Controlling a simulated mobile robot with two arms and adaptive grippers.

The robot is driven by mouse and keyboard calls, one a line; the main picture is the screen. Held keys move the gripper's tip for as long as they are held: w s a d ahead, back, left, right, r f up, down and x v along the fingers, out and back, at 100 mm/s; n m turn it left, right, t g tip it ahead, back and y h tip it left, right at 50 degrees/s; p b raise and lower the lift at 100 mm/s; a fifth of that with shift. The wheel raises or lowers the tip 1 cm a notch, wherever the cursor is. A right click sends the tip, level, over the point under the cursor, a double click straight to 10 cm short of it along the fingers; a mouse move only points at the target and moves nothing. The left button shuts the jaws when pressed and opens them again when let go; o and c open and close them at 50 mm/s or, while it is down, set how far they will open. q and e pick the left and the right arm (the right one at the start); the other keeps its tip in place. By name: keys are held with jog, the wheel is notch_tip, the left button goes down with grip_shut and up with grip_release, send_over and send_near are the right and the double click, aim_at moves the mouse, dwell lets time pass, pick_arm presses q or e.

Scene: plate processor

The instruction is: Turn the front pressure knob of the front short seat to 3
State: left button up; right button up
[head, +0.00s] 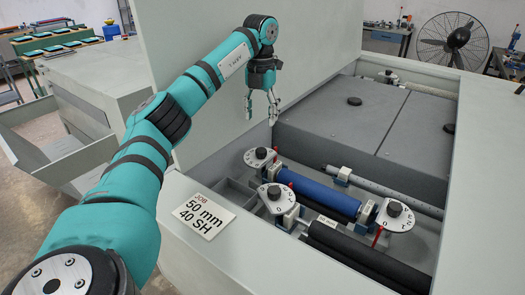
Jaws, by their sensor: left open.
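Inside the open processor, several round white dials with black knobs stand at the roller ends. One black knob (274,192) is at the near left, and another (261,153) sits just behind it. A third black knob (394,209) is at the right end of the rollers. Small red pointers show beside these dials; their exact settings are too small to read. The frames do not mark which is the front short seat. My left gripper (261,111) is open and empty, pointing down above and behind the left knobs, apart from them. My right gripper is out of view.
A blue roller (318,191) and a black roller (365,258) lie across the bay. A card (204,215) reading "JOB 50 mm 40 SH" lies on the left rim. A raised panel (210,60) stands behind my left arm. Grey covers (345,125) fill the back.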

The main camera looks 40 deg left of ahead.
aim_at(262, 149)
pick_arm(q)
notch_tip(262, 149, down, 12)
jog(key=shift+w+f+p, duration=0.1)
jog(key=shift+w+p, duration=0.05)
jog(key=shift+p, duration=0.45)
jog(key=shift+c, duration=0.2)
grip_shut()
